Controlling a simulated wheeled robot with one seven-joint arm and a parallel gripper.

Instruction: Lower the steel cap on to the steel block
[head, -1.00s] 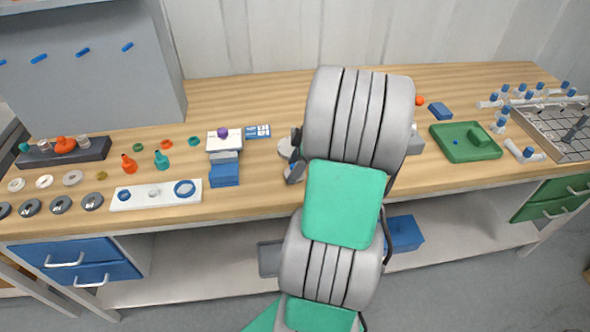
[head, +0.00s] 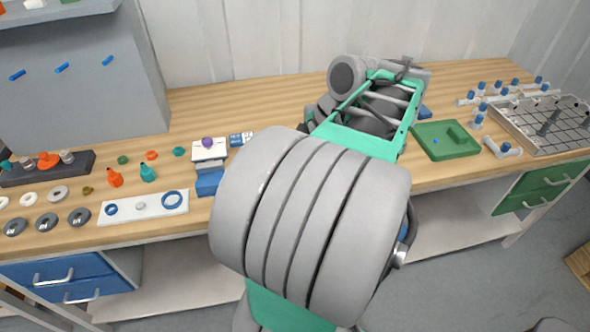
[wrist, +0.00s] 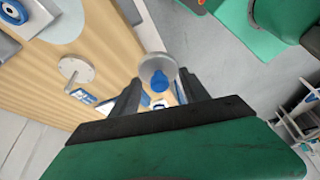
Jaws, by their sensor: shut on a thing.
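The steel cap (wrist: 154,67), a round grey disc with a blue knob, shows between the two dark fingers of my gripper (wrist: 158,84) in the wrist view. My gripper is shut on it, and the cap appears held above the floor or bench edge; its height is unclear. A grey block-like thing with a blue round part (wrist: 12,12) is cut off at the top left of the wrist view; I cannot tell whether it is the steel block. In the head view my arm hides the gripper, the cap and any steel block behind it.
A grey disc with a thin post (wrist: 76,70) stands on the wooden bench. In the head view, a white plate with rings (head: 143,207), a blue box (head: 209,183) and small coloured bottles lie left; a green tray (head: 446,140) and grid rack (head: 545,125) lie right.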

